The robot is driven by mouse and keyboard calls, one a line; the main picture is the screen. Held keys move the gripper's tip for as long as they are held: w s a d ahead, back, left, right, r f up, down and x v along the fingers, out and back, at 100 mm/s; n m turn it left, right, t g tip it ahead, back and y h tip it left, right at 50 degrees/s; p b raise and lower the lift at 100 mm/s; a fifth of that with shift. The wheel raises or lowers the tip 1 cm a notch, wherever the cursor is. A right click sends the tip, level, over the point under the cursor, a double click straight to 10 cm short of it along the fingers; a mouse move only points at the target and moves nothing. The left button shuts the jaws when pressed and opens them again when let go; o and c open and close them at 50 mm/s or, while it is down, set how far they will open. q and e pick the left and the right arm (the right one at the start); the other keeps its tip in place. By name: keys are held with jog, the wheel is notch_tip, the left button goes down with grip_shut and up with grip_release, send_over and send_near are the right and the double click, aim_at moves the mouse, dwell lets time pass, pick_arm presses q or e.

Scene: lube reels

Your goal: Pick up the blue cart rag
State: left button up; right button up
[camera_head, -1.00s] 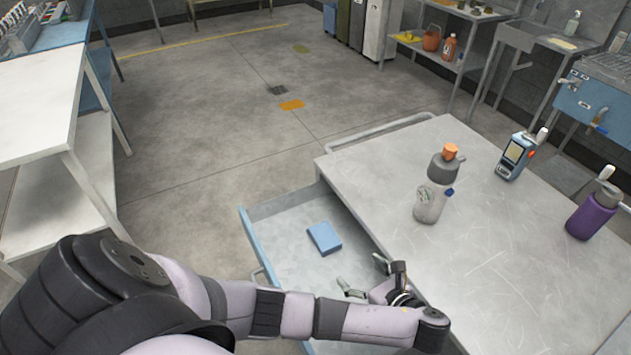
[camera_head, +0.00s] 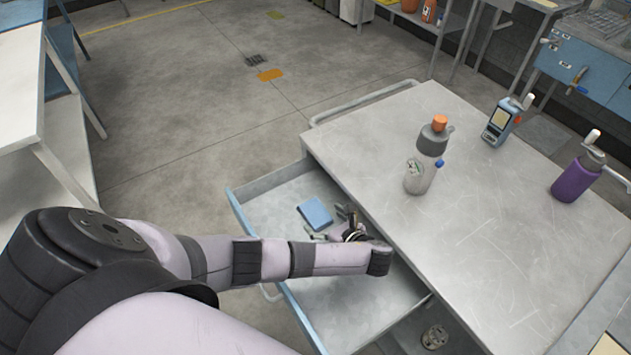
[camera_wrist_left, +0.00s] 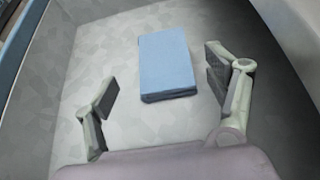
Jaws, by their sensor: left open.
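The blue cart rag (camera_head: 315,213) is a folded blue block lying flat in the open drawer (camera_head: 272,196) of the metal cart. My left gripper (camera_head: 328,226) is inside the drawer area, just on the near side of the rag. In the left wrist view the rag (camera_wrist_left: 167,64) lies ahead, between the lines of the two open fingers (camera_wrist_left: 163,84) and nearer the right one. The fingers look apart from the rag, with nothing between their pads but its near end. My right gripper is in neither view.
The cart top (camera_head: 480,230) borders the drawer on the right. A white table (camera_head: 20,90) is at left. A round object (camera_head: 434,337) shows below the drawer.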

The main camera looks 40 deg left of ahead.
aim_at(316, 213)
pick_arm(q)
jog(key=shift+w+d+x, duration=0.1)
jog(key=shift+x, duration=1.2)
jog(key=shift+w+d+x, duration=0.1)
jog(key=shift+w+x, duration=0.05)
jog(key=shift+x, duration=1.2)
jog(key=shift+f, duration=0.15)
jog(key=shift+c, duration=0.5)
jog(key=c, duration=1.1)
jog(key=shift+c, duration=0.2)
